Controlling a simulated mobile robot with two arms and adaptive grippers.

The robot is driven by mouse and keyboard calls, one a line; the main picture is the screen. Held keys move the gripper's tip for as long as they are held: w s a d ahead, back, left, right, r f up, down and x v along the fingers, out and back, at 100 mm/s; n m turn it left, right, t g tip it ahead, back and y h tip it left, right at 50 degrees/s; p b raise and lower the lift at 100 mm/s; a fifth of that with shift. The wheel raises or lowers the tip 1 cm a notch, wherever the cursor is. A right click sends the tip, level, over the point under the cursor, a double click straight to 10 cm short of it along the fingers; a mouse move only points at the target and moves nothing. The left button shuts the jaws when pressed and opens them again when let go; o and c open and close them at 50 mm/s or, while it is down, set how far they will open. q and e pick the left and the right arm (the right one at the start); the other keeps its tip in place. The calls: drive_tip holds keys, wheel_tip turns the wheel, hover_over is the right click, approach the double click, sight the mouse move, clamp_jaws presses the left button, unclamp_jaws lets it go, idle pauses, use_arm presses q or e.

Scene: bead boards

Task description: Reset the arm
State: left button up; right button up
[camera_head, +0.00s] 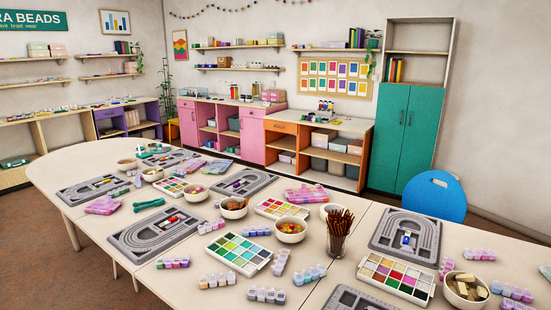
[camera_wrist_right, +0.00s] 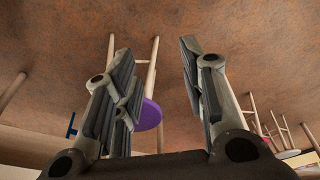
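My right gripper (camera_wrist_right: 155,55) shows in the right wrist view with its two fingers spread well apart. Nothing is between the fingers. It hangs over the brown floor (camera_wrist_right: 75,50), away from any bead board. Neither gripper nor arm shows in the head view, so my left gripper is out of sight.
A long pale table (camera_head: 205,268) holds grey bead boards (camera_head: 155,230), bead trays (camera_head: 238,252), bowls (camera_head: 291,230) and a jar of brown sticks (camera_head: 337,235). A blue chair (camera_head: 435,197) stands behind it. The wrist view appears upside down, with a purple stool (camera_wrist_right: 151,115) beyond the fingers.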

drive_tip(key=s+d+f+g, duration=0.1)
drive_tip(key=s+f, duration=0.8)
drive_tip(key=f, duration=0.3)
drive_tip(key=s+d+f, duration=0.2)
drive_tip(key=s+f, duration=0.7)
drive_tip(key=f, duration=0.2)
drive_tip(key=shift+s+f+g, duration=0.35)
drive_tip(key=shift+g, duration=0.05)
